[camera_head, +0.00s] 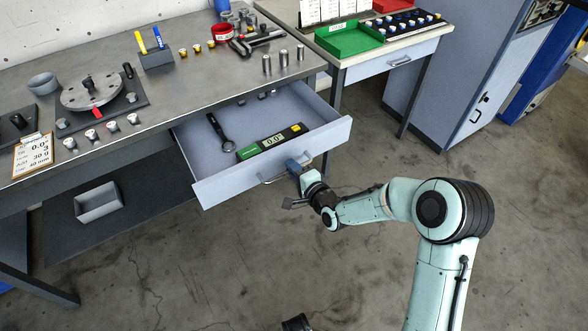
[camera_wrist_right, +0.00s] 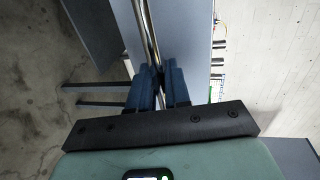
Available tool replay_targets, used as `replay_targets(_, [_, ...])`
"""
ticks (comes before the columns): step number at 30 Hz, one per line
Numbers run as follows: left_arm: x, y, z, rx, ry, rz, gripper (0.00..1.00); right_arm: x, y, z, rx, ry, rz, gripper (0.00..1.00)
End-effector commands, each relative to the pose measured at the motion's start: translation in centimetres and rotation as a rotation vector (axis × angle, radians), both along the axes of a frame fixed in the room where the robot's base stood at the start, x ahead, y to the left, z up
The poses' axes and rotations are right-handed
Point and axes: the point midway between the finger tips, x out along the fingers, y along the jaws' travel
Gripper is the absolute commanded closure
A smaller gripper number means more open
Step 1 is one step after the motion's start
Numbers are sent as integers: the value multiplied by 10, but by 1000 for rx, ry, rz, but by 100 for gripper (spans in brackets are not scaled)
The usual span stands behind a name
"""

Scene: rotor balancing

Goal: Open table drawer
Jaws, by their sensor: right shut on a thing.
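The table drawer (camera_head: 265,165) is pulled well out from under the front of the grey table (camera_head: 205,75). Its front panel carries a metal bar handle (camera_head: 275,178). My right gripper (camera_head: 298,166) is at the right part of this handle. In the right wrist view its two blue fingers (camera_wrist_right: 158,78) are shut on the handle bar (camera_wrist_right: 147,30). Inside the drawer lie a dark wrench (camera_head: 221,132) and a digital level (camera_head: 270,141) with green and yellow parts.
A rotor disc (camera_head: 90,92) on a dark plate, several small weights and a tool block (camera_head: 156,57) stand on the tabletop. A second table (camera_head: 400,45) with a green tray (camera_head: 350,40) is at the right. The floor before the drawer is mostly clear.

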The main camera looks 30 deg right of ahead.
Motion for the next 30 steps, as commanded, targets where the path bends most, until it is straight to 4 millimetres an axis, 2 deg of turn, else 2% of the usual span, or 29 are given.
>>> replay_targets(11, [0, 0, 0, 0, 0, 0, 57, 0, 0, 1, -1, -2, 0, 100])
replay_targets(12, [0, 0, 0, 0, 0, 0, 57, 0, 0, 1, -1, -2, 0, 73])
replay_targets(13, [0, 0, 0, 0, 0, 0, 57, 0, 0, 1, -1, -2, 0, 68])
replay_targets(23, [0, 0, 1, 0, 1, 0, 57, -2, 0, 1, -1, -1, 0, 68])
replay_targets(26, [-3, -1, 3, -4, 7, -3, 57, -11, -1, 4, -2, 0, 0, 68])
replay_targets(30, [-11, -5, 10, -13, 27, -12, 57, -37, -4, 10, -3, 0, -1, 68])
